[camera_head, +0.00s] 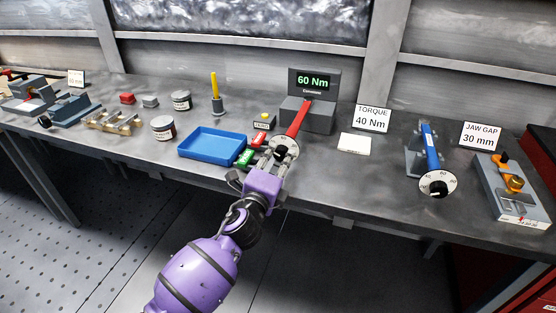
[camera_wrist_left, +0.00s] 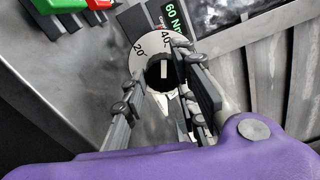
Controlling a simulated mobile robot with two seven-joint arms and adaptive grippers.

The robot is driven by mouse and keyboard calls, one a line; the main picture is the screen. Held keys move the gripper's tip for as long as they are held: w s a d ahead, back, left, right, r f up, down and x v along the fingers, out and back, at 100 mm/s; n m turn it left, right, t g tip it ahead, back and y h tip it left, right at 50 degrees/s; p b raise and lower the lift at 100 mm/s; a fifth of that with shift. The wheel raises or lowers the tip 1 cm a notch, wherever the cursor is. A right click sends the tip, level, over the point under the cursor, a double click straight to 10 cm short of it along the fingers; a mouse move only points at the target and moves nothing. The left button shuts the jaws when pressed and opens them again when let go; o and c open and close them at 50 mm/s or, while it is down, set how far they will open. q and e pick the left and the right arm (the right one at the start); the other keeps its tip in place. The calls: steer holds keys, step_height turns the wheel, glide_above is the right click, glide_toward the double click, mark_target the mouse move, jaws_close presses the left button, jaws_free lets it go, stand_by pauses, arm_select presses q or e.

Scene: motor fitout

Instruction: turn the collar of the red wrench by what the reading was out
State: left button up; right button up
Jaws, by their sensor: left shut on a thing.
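The red wrench (camera_head: 298,119) lies against the grey tester (camera_head: 318,118), whose green display reads 60 Nm. At its near end is a white numbered dial (camera_head: 291,154) with a black collar at its middle. In the left wrist view the collar (camera_wrist_left: 161,72) carries a white line, and 20 and 40 show on the dial (camera_wrist_left: 150,44). My left gripper (camera_head: 274,164) is at this end, its fingers (camera_wrist_left: 158,84) shut on the collar from both sides. A card beside the tester reads TORQUE 40 Nm (camera_head: 371,119). My right gripper is not in view.
A blue tray (camera_head: 212,158) and red and green blocks (camera_head: 245,156) stand close left of the dial. A blue wrench (camera_head: 430,147) on a stand and a jaw gap gauge (camera_head: 512,190) are at the right. The bench between card and blue wrench is mostly clear.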

arm_select(q)
steer(key=n, duration=0.2)
steer(key=f+n, duration=0.1)
steer(key=n, duration=0.1)
steer(key=shift+s, duration=0.1)
steer(key=n, duration=0.2)
steer(key=n+p, duration=0.1)
steer(key=n, duration=0.1)
steer(key=shift+d+n, duration=0.2)
steer(key=shift+n, duration=0.1)
steer(key=shift+s+n+p, duration=0.1)
steer(key=shift+n+p, duration=0.2)
steer(key=shift+n, duration=0.5)
steer(key=shift+f+n, duration=0.1)
steer(key=shift+n, duration=0.2)
steer(key=o, duration=1)
steer(key=shift+r, duration=0.2)
